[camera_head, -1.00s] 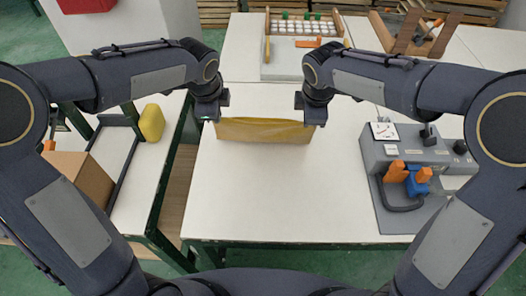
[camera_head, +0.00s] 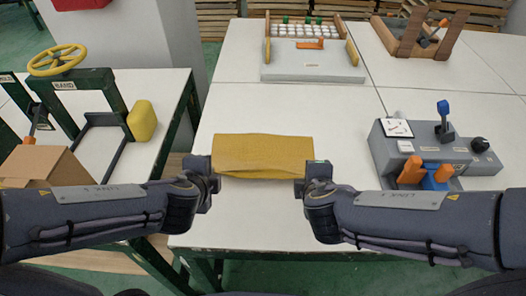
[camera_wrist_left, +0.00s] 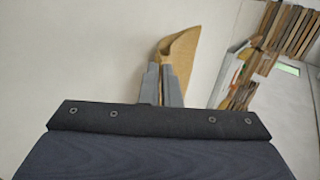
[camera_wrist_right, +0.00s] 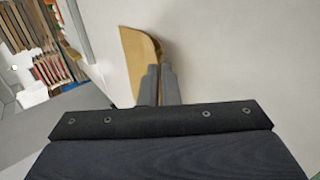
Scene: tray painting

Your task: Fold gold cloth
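The gold cloth (camera_head: 263,148) lies on the white table in the head view, as a wide, short rectangle. A crease runs across it near its front edge, and the front strip hangs between my two grippers. My left gripper (camera_head: 213,180) is shut on its front left corner, and my right gripper (camera_head: 303,182) on its front right corner. In the left wrist view the cloth (camera_wrist_left: 181,52) comes out from between the close-set grey fingers. The right wrist view shows the same with the cloth (camera_wrist_right: 138,55). The cloth's underside is hidden.
A grey control box (camera_head: 440,155) with orange and blue handles stands to the right. A grey tray (camera_head: 312,68) of white pieces is at the back. A yellow block (camera_head: 142,120) and cardboard box (camera_head: 45,163) are on the left table. White table is bare around the cloth.

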